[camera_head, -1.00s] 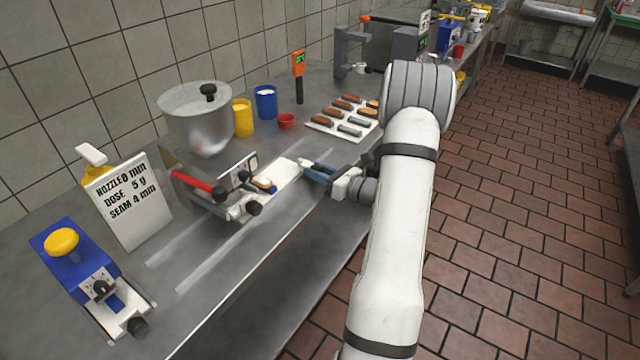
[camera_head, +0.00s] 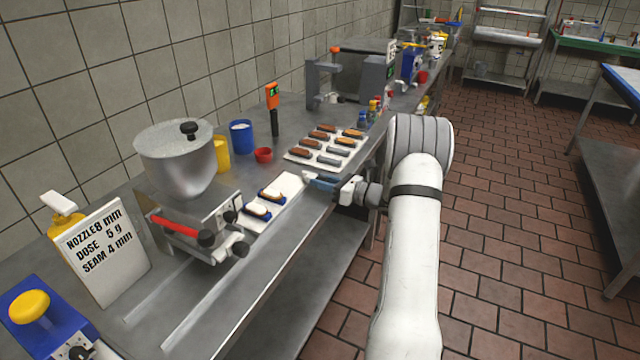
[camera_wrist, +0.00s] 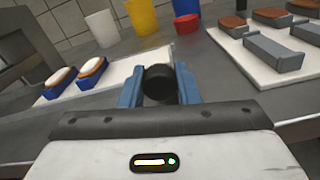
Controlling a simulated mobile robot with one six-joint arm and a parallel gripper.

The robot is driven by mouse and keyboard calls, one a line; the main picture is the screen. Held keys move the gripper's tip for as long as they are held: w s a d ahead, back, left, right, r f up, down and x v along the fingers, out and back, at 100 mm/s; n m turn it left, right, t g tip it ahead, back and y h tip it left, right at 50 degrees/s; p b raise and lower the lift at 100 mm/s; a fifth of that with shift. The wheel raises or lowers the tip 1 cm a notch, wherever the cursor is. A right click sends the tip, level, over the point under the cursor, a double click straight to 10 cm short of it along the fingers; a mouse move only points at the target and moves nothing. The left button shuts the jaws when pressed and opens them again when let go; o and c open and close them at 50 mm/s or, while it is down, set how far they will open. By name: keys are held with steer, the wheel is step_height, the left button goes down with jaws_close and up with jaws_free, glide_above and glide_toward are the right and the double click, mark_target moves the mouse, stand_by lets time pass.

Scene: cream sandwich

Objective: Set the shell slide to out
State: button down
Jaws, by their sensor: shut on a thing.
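The shell slide (camera_head: 287,187) is a white plate that reaches out to the right from the filling machine (camera_head: 190,215). Two cream-filled shells in blue holders (camera_head: 257,210) lie on it; they also show in the wrist view (camera_wrist: 92,67). My gripper (camera_head: 314,181) is at the slide's outer end. In the wrist view its blue fingers (camera_wrist: 159,84) are shut on a round black knob (camera_wrist: 160,75). The knob's join to the slide is hard to see. The sign (camera_head: 102,245) reads nozzle 8 mm, dose 5 g, seam 4 mm.
A white tray of éclair-like shells (camera_head: 318,162) lies just behind my gripper. A red cup (camera_head: 263,155), a yellow cup (camera_head: 221,155) and a blue cup (camera_head: 241,138) stand behind the slide. A blue machine (camera_head: 45,310) is at the front left. The floor aisle on the right is clear.

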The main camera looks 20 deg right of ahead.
steer(key=shift+w+d+r, duration=0.15)
steer(key=shift+d+r, duration=0.05)
steer(key=shift+d, duration=0.1)
steer(key=c, duration=1.3)
jaws_free()
steer(key=shift+d+f, duration=0.1)
steer(key=shift+o, duration=1)
steer(key=shift+a+f, duration=0.1)
steer(key=shift+a, duration=0.1)
steer(key=v, duration=0.8)
steer(key=shift+b, duration=0.3)
